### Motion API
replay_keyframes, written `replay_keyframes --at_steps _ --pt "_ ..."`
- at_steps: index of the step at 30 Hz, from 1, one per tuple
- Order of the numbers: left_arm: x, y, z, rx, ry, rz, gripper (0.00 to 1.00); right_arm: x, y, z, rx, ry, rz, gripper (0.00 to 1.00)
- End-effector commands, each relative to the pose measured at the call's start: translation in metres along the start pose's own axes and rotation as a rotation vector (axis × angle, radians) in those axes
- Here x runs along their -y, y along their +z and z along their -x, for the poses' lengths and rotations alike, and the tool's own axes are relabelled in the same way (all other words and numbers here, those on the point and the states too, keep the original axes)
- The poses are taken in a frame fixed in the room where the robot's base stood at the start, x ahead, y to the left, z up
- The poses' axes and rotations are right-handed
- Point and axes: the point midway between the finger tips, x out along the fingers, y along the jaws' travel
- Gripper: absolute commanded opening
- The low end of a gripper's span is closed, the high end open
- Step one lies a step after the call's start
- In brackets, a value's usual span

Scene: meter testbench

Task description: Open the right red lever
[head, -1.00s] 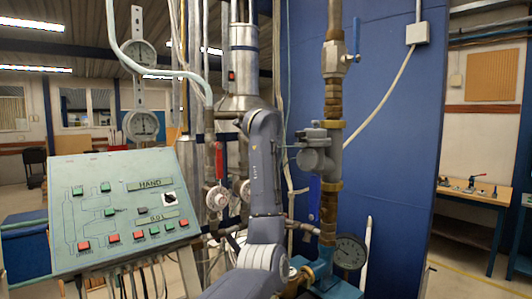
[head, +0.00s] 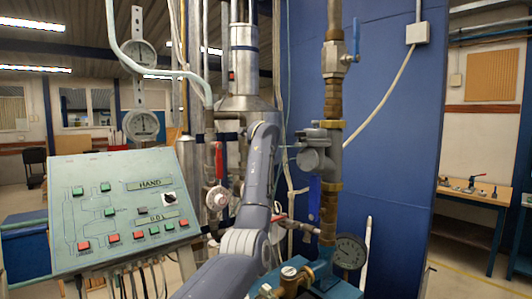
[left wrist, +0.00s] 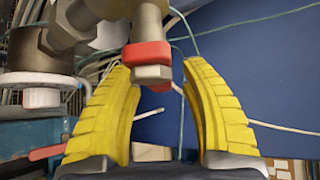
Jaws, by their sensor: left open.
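One red lever (head: 219,160) stands upright on the left valve in the head view, left of my arm. The area to its right is covered by my grey arm, so a second red lever is not clear there. In the left wrist view, a red collar-like part (left wrist: 147,55) with a metal nut (left wrist: 151,75) is between the fingertips of my left gripper (left wrist: 155,66). Its yellow fingers are apart, one on each side, with no clear contact. A red bar (left wrist: 46,152) shows at the lower left there. My left gripper is hidden in the head view; my right gripper is not seen.
The green control panel (head: 122,207) stands at the left. Pipes, a pressure gauge (head: 349,251) and a blue lever (head: 314,200) are right of my arm. A blue wall panel (head: 395,130) is behind.

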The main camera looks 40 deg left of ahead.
Motion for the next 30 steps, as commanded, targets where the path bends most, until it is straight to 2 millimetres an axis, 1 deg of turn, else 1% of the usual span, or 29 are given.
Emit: replay_keyframes --at_steps 7,8,18,20,30 --pt "0.0 -0.0001 -0.0003 0.0 0.0 0.0 0.44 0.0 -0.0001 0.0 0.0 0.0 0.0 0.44" --pt "0.0 -0.0001 -0.0003 0.0 0.0 0.0 0.46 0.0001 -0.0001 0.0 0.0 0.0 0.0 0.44" --pt "0.0 -0.0003 -0.0002 0.0 0.0 0.0 0.06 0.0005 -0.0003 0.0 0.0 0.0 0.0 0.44" --pt "-0.0001 -0.0004 -0.0002 0.0 0.0 0.0 0.0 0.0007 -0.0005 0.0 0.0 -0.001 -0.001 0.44" --pt "-0.0003 -0.0003 -0.0003 0.0 0.002 -0.002 0.0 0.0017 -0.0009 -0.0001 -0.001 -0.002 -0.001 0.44"
